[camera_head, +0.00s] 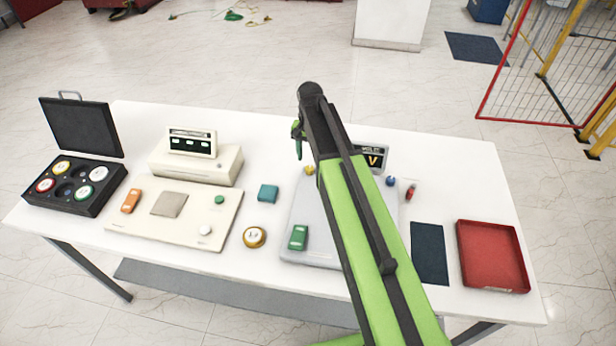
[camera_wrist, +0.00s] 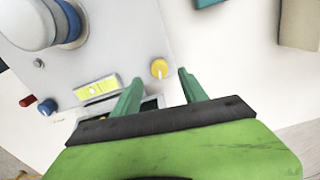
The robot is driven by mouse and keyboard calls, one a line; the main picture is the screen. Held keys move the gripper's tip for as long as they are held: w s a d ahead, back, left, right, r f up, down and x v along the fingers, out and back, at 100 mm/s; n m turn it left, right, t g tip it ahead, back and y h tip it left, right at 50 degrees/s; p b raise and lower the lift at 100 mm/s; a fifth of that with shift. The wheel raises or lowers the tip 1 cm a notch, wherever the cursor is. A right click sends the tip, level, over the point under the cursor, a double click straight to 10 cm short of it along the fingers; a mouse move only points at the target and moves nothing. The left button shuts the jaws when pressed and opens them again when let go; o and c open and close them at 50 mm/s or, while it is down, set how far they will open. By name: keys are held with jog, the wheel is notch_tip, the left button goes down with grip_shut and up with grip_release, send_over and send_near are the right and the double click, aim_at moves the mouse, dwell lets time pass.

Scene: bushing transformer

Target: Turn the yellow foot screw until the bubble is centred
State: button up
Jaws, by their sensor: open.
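The yellow foot screw (camera_wrist: 159,68) is a round knob with a pale mark, at the edge of the grey instrument plate (camera_wrist: 125,40). It also shows in the head view (camera_head: 310,169), beside my arm. The level vial (camera_wrist: 97,92) is a yellow-green strip with a dark-marked middle; where its bubble sits is too small to tell. My gripper (camera_wrist: 161,75) is open, with one green finger on each side of the screw in the wrist view. I cannot tell whether the fingers touch it. In the head view my arm hides the middle of the plate.
A blue knob (camera_wrist: 46,107) and a red knob (camera_wrist: 26,102) are near the vial. A large grey cylinder (camera_wrist: 25,22) stands on the plate. In the head view, a teal block (camera_head: 268,192), cream meter (camera_head: 195,160) and red tray (camera_head: 492,256) share the white table.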

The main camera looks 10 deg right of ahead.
aim_at(310, 167)
notch_tip(310, 167, down, 5)
jog(key=b, duration=0.3)
jog(key=shift+r, duration=0.1)
jog(key=shift+r, duration=0.1)
jog(key=shift+w, duration=0.1)
grip_shut()
